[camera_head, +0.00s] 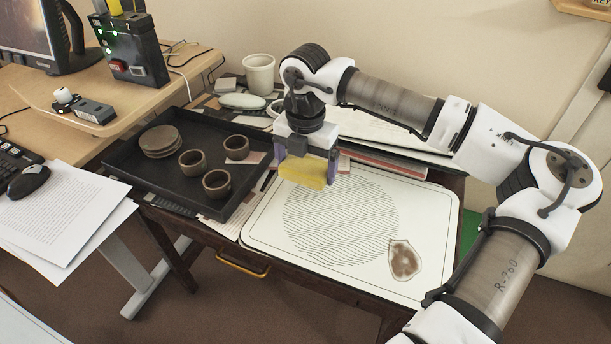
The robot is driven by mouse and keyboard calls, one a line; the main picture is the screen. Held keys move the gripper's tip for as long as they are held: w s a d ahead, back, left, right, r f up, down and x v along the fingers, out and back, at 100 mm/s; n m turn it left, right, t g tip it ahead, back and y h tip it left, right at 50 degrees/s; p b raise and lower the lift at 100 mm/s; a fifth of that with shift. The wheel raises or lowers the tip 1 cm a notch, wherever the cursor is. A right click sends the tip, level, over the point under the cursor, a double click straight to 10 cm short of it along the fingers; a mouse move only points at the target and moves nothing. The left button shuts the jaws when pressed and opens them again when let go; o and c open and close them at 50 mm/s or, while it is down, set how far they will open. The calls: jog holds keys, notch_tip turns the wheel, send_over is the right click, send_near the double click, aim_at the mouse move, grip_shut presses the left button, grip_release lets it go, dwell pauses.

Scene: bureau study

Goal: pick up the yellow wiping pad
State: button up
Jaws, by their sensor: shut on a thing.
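The yellow wiping pad (303,174) is a small yellow block. My gripper (306,168) is shut on it, with a finger at each end of the pad. The pad is over the upper left part of a white board (430,212) with a hatched circle on it. I cannot tell whether the pad's underside touches the board.
A brown-stained patch (404,261) lies on the board's lower right. A black tray (136,191) left of the gripper holds several brown cups and stacked saucers. A white cup (259,74) stands behind. Papers (55,215) and a mouse (29,181) are at far left.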

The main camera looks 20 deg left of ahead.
aim_at(305, 164)
notch_tip(305, 164, up, 16)
jog(key=shift+f+p, duration=0.25)
jog(key=shift+p, duration=0.1)
